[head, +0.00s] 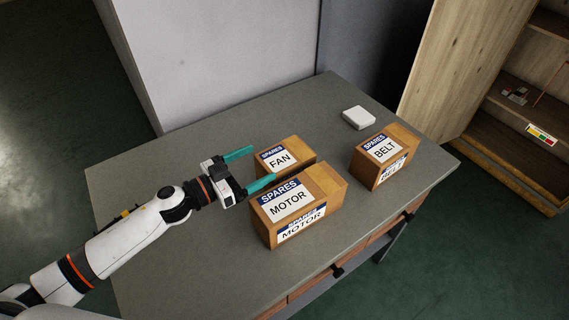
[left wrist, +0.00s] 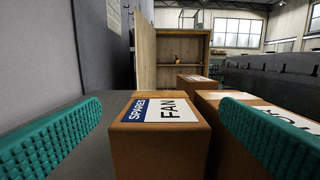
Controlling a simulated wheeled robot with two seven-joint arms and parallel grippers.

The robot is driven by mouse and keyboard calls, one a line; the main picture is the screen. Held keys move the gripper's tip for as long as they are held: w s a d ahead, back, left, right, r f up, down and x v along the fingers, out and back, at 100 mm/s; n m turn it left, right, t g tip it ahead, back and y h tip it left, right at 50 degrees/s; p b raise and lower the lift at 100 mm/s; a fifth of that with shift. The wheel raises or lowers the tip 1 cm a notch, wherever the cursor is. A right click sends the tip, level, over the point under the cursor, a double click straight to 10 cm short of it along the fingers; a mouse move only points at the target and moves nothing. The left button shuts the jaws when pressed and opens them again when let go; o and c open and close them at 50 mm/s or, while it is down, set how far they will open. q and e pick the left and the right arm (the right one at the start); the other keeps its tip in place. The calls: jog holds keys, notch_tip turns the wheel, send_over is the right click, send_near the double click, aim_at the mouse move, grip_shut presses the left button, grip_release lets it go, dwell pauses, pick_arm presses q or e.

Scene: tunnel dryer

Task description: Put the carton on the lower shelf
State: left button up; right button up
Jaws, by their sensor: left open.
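Three brown cartons with SPARES labels stand on the grey table: the FAN carton (head: 296,148), the MOTOR carton (head: 328,183) and the BELT carton (head: 402,143). My left gripper (head: 262,165) is open at the left side of the FAN carton. In the left wrist view, the FAN carton (left wrist: 160,141) sits ahead between the two teal fingers, with nothing held. The right finger overlaps the MOTOR carton in that view. The wooden cabinet's lower shelf (head: 487,142) shows at the right, partly cut off. My right gripper is out of view.
The grey table (head: 200,255) is clear at its front left. A small white box (head: 358,118) lies near its back edge. The open wooden door (head: 462,55) stands behind the table's right end. The cabinet's shelf above holds small items (head: 514,95).

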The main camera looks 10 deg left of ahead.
aim_at(263, 172)
pick_arm(q)
notch_tip(263, 172, down, 4)
jog(key=shift+f+b, duration=0.1)
jog(key=shift+b, duration=0.25)
jog(key=shift+x, duration=1)
jog(key=p+x, duration=0.1)
jog(key=x, duration=0.4)
jog(key=shift+w+d+f, duration=0.1)
jog(key=shift+w+d, duration=0.1)
jog(key=shift+w, duration=0.1)
jog(key=c, duration=1.1)
jog(key=shift+r, duration=0.2)
jog(key=shift+c, duration=0.3)
